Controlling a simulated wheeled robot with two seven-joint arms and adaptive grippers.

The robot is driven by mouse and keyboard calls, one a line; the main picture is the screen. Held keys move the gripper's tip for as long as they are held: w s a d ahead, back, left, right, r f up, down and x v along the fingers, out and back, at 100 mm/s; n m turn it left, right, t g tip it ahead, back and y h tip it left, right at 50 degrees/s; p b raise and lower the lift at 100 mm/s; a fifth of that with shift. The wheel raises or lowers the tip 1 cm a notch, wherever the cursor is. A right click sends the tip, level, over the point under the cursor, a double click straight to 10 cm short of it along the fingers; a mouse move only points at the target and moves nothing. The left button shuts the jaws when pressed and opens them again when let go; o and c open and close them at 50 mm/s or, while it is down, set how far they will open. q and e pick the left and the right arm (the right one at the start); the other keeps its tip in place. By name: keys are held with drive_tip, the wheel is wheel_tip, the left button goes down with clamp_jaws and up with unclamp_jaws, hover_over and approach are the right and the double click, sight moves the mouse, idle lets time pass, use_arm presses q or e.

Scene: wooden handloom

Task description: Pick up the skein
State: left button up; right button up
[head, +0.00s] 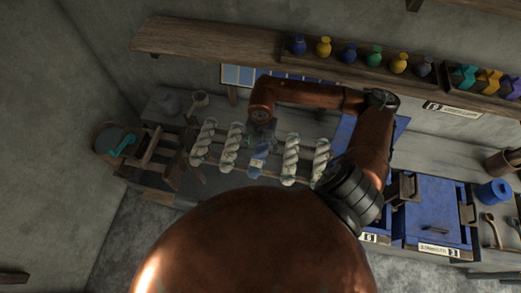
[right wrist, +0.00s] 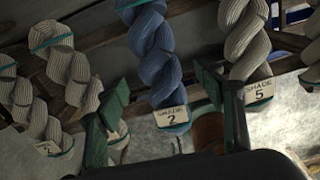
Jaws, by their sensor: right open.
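Several twisted skeins hang in a row from a wooden rack. In the head view a cream skein (head: 229,147) hangs left of the blue skein (head: 257,160), and another cream skein (head: 291,160) hangs right of it. My right gripper (head: 261,140) is over the blue skein and partly hides it. In the right wrist view the blue skein (right wrist: 158,60), tagged "SHADE 2", hangs between my two open green fingers. I see space on both sides of it. A cream skein (right wrist: 245,40) tagged "SHADE 5" hangs close to the right finger. My left gripper is not in view.
A wall shelf (head: 205,40) with several coloured vases runs above the rack. Blue-topped boxes (head: 430,210) and a blue roll (head: 493,192) lie on the bench to the right. A wooden stool-like frame (head: 153,152) stands at the left.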

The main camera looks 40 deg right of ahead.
sight(261, 149)
drive_tip(key=shift+w+f, duration=0.2)
drive_tip(key=shift+f, duration=1)
drive_tip(key=shift+s+f+p, duration=0.2)
drive_tip(key=shift+f+p, duration=0.1)
drive_tip(key=shift+f, duration=0.05)
drive_tip(key=shift+w, duration=0.1)
drive_tip(key=c, duration=1.4)
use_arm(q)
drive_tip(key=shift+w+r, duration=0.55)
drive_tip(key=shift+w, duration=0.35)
use_arm(e)
drive_tip(key=shift+o, duration=0.2)
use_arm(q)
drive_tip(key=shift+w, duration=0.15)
